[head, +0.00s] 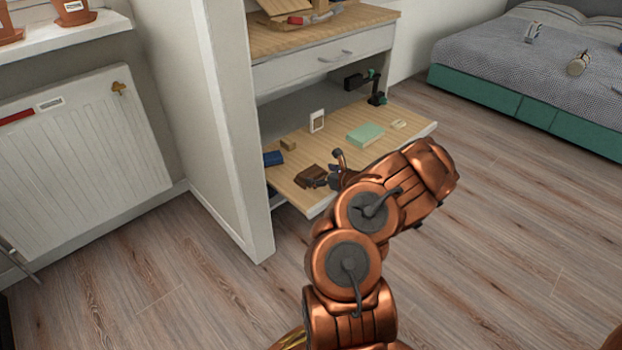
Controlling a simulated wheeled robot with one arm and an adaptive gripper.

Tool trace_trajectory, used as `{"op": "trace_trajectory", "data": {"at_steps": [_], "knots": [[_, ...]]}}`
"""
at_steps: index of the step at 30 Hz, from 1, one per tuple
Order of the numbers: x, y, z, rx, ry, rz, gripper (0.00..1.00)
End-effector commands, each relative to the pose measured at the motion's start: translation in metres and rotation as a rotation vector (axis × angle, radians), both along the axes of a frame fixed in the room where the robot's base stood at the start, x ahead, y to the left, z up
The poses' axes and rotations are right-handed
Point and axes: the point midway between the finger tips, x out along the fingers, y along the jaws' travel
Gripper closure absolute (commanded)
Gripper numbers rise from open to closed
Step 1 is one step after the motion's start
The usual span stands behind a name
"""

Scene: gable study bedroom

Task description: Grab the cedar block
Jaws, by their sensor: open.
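A small tan wooden block (288,144), which looks like the cedar block, lies on the pull-out wooden shelf (290,188) near its left side. My gripper (334,169) is over the front part of this shelf, to the right of the block and nearer to me. It is open, and I see nothing between its fingers. The gripper is small in the view and partly hidden by my copper arm. It is apart from the block.
A brown wallet-like item (311,177) lies right beside my gripper. A blue item (273,158), a white framed card (317,121), a green box (365,134) and a black stand (376,92) share the shelf. A white side panel (232,120) borders its left.

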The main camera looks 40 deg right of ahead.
Motion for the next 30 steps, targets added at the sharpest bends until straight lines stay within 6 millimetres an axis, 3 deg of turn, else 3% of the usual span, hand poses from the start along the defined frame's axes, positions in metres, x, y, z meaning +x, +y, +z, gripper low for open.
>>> {"op": "trace_trajectory", "data": {"at_steps": [1, 7, 17, 30], "knots": [[0.007, 0.000, -0.009, -0.002, 0.001, 0.002, 0.00], [0.028, -0.001, -0.016, -0.001, 0.002, 0.001, 0.00], [0.033, -0.002, -0.015, 0.001, 0.000, 0.000, 0.00], [0.033, -0.002, -0.015, 0.000, 0.000, 0.000, 0.45]]}}
